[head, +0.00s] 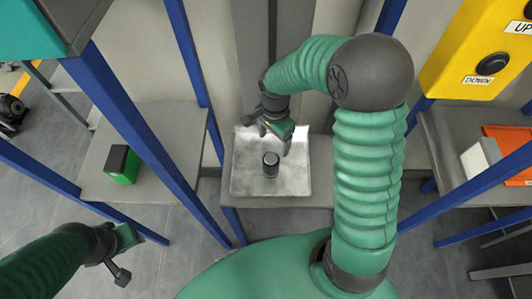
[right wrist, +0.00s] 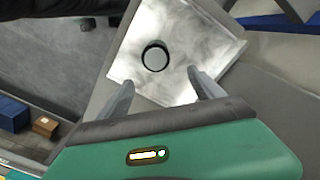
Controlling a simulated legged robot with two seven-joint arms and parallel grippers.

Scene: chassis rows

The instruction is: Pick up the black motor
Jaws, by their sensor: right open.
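The black motor (head: 270,164) is a small dark cylinder with a pale round top. It stands upright on a shiny metal tray (head: 245,182) on the middle shelf. In the right wrist view the motor (right wrist: 155,56) is ahead of the fingertips, with a gap between. My right gripper (head: 277,130) is open and empty, above the back part of the tray and apart from the motor. Its two fingers show in the right wrist view (right wrist: 165,88). My left gripper (head: 123,258) is at the lower left, away from the tray; its jaws are too unclear to judge.
Blue posts (head: 130,115) stand on both sides of the tray. A green and black box (head: 122,165) sits on the left shelf. A white box (head: 480,158) and an orange bin (head: 510,150) are on the right shelf. A yellow button panel (head: 480,50) is at upper right.

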